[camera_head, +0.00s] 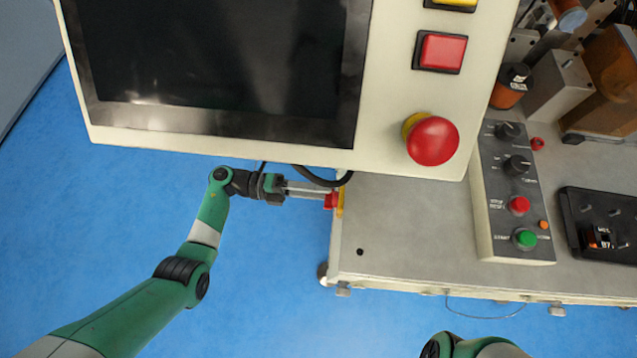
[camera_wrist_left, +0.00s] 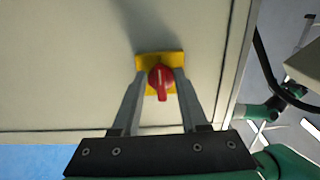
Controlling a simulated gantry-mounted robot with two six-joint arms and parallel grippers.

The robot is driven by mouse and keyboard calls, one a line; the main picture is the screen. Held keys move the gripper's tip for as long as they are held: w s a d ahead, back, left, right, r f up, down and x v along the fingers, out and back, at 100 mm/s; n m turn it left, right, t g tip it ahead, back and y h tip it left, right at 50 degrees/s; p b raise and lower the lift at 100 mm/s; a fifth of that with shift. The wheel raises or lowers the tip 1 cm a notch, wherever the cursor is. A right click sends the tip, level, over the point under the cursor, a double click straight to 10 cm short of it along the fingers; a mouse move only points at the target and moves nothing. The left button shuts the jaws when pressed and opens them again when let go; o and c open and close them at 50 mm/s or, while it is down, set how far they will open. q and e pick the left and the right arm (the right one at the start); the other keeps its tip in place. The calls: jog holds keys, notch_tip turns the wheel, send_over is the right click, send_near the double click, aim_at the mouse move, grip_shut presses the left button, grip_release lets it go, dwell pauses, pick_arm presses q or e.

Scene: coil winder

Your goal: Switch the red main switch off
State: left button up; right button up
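The red main switch (camera_head: 330,201) sits on a yellow plate (camera_head: 340,203) on the left side face of the machine, under the screen panel. In the left wrist view the red knob (camera_wrist_left: 160,80) stands out from its yellow backing, with its handle and white mark pointing down the picture. My left gripper (camera_wrist_left: 161,78) is open, with one finger on each side of the knob. Small gaps seem to show beside the handle; contact with the knob's round base cannot be told. The right gripper is out of view; only part of my right arm shows at the bottom edge.
The screen panel (camera_head: 408,85) overhangs the switch area and carries a red mushroom button (camera_head: 432,140). A black cable (camera_head: 318,179) hangs close to my left gripper. A control strip (camera_head: 487,190) with knobs and buttons lies on the bench (camera_head: 410,235). Blue floor to the left is clear.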

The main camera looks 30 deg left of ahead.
pick_arm(q)
jog(key=v, duration=1.1)
jog(key=shift+a, duration=0.3)
jog(key=shift+s, duration=0.1)
